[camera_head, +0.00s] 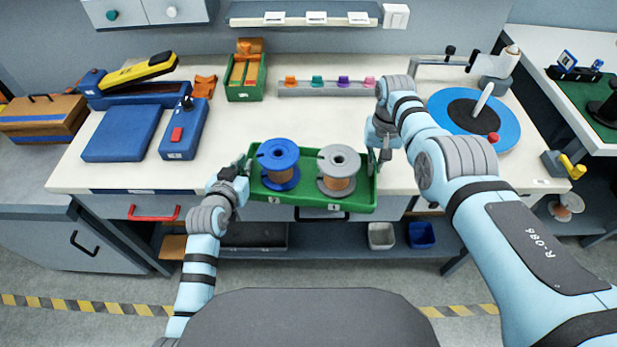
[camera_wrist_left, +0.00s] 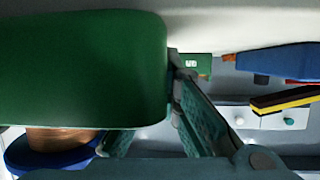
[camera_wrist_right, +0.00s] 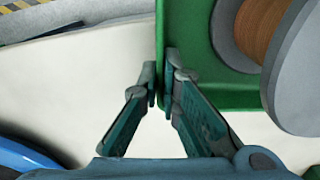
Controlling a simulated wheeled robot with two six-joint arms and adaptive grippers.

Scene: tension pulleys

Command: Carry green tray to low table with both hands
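The green tray (camera_head: 310,208) is at the front edge of the white workbench, its front side overlapping the bench edge in the head view. It carries a blue spool (camera_head: 278,160) on the left and a grey spool (camera_head: 338,165) on the right, both upright and wound with copper. My left gripper (camera_head: 238,168) is at the tray's left end; in its wrist view one finger meets the green wall (camera_wrist_left: 80,70) and the other is partly hidden. My right gripper (camera_wrist_right: 162,82) is closed on the right end wall, a finger on each side. No separate low table is clearly identifiable.
The white workbench (camera_head: 225,110) holds a blue-and-yellow tool (camera_head: 140,75), a small green bin (camera_head: 245,75) and a blue disc (camera_head: 475,120) on the right. A red drawer handle (camera_head: 153,213) and a shelf with small bins (camera_head: 381,236) sit below.

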